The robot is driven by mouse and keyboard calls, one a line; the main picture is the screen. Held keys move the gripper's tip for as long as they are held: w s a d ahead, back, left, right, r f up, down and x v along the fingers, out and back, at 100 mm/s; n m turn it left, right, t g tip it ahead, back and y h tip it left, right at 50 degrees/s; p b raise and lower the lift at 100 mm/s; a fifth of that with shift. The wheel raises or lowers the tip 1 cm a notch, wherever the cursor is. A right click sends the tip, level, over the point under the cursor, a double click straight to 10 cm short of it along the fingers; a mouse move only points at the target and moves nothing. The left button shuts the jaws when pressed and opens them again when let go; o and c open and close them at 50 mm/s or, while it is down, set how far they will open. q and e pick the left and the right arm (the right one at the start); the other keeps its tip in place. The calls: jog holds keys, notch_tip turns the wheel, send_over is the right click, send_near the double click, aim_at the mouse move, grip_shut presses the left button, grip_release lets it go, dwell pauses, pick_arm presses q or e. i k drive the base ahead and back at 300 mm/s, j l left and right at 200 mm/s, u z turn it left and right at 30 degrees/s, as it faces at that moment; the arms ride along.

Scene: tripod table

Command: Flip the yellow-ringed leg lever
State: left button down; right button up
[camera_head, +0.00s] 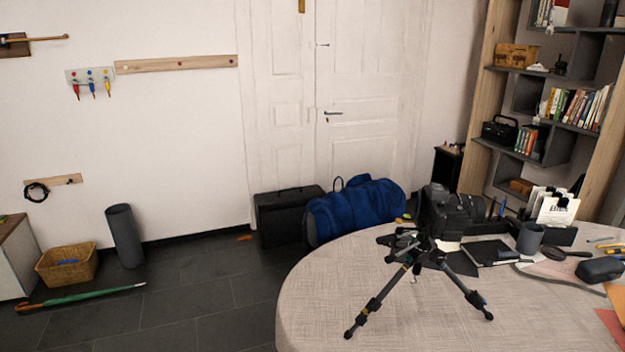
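A small black tripod (418,251) stands on the round table (330,275) near its left side. One leg (374,304) reaches toward the front left and another leg (472,295) toward the front right. Neither of my grippers is in view.
The cloth-covered table is clear in front of the tripod. To its right are a dark cup (530,238), a magnifying glass (566,253), a dark case (600,270) and papers. A blue duffel bag (355,208) lies on the floor behind the table.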

aim_at(365, 311)
jog(key=i+j+z, duration=0.15)
jog(key=j, duration=0.2)
jog(key=i+j+z, duration=0.2)
jog(key=j, duration=0.15)
jog(key=i+j+z, duration=0.15)
jog(key=j, duration=0.2)
jog(key=j+z, duration=0.15)
jog(key=j, duration=0.2)
